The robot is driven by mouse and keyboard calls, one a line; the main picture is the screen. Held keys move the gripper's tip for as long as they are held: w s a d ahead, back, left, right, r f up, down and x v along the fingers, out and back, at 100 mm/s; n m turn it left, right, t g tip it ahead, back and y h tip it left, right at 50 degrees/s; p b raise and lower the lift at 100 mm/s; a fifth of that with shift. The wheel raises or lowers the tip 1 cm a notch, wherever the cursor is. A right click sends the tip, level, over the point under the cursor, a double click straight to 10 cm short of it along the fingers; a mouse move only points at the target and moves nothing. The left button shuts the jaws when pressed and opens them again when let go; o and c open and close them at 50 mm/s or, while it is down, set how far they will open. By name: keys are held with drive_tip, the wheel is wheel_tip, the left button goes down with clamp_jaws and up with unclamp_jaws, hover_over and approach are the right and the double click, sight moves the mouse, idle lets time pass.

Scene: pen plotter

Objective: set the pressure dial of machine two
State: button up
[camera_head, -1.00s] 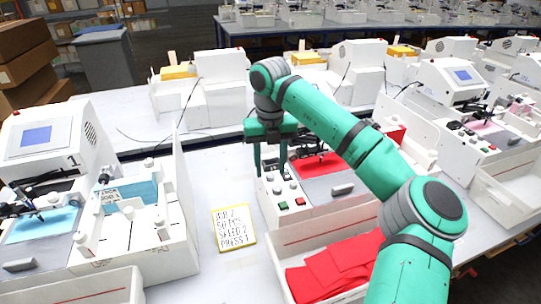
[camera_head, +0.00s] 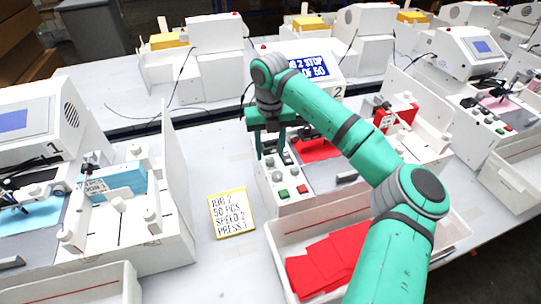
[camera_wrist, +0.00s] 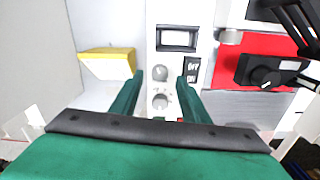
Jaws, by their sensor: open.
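Machine two (camera_head: 325,87) is white, with a "2" on its front and a blue screen (camera_head: 312,67) partly covered by my arm. My gripper (camera_head: 270,155) points down over its control panel, open and empty. Any contact with the fingers is unclear. The note card (camera_head: 231,214) reads job 2, 50 pcs, speed 2, press 1.
Green and red buttons (camera_head: 292,193) sit in front of the dials. An OFF/ON switch (camera_wrist: 193,70) is right of the fingers. A white bin (camera_head: 290,232) with red sheets (camera_head: 325,262) stands in front.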

sight(270, 162)
drive_tip(key=shift+f, duration=1.4)
drive_tip(key=c, duration=1.1)
drive_tip(key=shift+o, duration=0.2)
drive_tip(key=shift+n, duration=0.3)
drive_tip(key=n, duration=0.3)
drive_tip(key=shift+r+n, duration=0.1)
drive_tip(key=shift+n, duration=2.5)
